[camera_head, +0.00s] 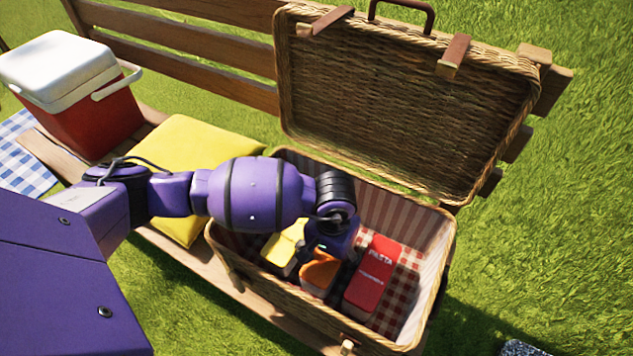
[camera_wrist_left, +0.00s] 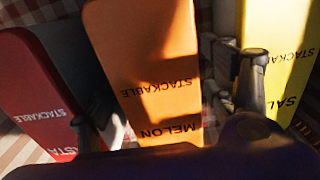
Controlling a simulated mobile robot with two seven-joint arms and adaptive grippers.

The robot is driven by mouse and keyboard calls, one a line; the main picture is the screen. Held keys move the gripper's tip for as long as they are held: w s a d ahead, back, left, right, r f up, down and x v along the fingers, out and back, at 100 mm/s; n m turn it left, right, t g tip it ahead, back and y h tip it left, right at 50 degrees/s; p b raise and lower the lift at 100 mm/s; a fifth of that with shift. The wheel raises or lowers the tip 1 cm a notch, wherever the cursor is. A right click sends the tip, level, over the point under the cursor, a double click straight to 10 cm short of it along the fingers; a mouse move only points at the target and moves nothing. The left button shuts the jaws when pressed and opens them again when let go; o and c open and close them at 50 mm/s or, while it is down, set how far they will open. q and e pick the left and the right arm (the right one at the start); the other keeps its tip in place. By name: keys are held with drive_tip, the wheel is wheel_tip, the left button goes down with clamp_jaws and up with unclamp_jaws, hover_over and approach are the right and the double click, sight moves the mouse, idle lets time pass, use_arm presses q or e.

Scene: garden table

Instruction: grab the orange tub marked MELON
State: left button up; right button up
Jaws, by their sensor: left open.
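The orange tub (camera_head: 318,278) stands in the open wicker basket, between a yellow tub (camera_head: 281,246) and a red tub (camera_head: 372,280) marked PASTA. In the left wrist view the orange tub (camera_wrist_left: 150,60) shows MELON and STACKABLE on its lid. My left gripper (camera_wrist_left: 160,108) is open over it. One finger is on the red tub's side and the other on the yellow tub's side; whether they touch the orange tub I cannot tell. In the head view my left wrist hides part of the orange tub. My right gripper is not in view.
The wicker basket (camera_head: 300,306) sits on a wooden bench, its lid (camera_head: 400,105) raised at the back. The yellow tub, marked SALAD in part, and the red tub stand close on either side. A yellow cushion (camera_head: 185,140) and a red cooler (camera_head: 100,118) are at left.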

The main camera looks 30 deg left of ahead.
use_arm(q)
drive_tip(key=shift+w+d+r, duration=0.1)
drive_tip(key=shift+w, duration=0.15)
drive_tip(key=c, duration=1.8)
